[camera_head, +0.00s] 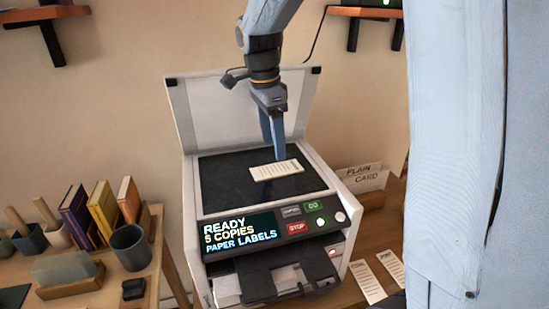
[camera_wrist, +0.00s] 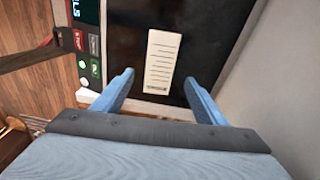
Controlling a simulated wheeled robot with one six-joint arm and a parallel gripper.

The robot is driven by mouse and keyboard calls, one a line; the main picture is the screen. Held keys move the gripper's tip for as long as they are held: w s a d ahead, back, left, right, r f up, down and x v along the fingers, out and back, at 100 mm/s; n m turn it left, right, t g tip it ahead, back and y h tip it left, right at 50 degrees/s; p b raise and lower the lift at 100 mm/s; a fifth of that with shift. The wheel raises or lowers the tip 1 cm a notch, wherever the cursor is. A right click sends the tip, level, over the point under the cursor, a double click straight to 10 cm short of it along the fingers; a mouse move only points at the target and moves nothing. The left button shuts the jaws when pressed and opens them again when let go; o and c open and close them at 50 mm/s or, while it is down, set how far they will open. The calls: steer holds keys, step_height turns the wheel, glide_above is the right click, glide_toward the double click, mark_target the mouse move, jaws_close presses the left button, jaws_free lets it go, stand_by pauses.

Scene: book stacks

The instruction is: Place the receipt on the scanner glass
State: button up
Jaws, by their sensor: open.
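The receipt (camera_head: 276,169), a small cream slip with printed lines, lies flat on the dark scanner glass (camera_head: 225,180). The scanner lid (camera_head: 220,108) stands raised behind the glass. My gripper (camera_head: 275,152) is just above and behind the receipt in the head view. In the wrist view, the receipt (camera_wrist: 162,62) lies on the black glass (camera_wrist: 202,35) beyond the fingertips. My gripper (camera_wrist: 160,82) has its two blue fingers spread wide and nothing is held between them.
The scanner's front panel (camera_head: 240,232) reads "READY 5 COPIES PAPER LABELS", with a red STOP button (camera_head: 297,227). More paper slips (camera_head: 367,281) lie at right. Books (camera_head: 104,207) and a grey cup (camera_head: 131,247) stand on the left table. A pale blue-grey surface fills the right side.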

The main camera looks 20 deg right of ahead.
steer(key=r, duration=0.4)
steer(key=r+b, duration=0.1)
steer(key=shift+a+r, duration=0.3)
steer(key=shift+r, duration=0.1)
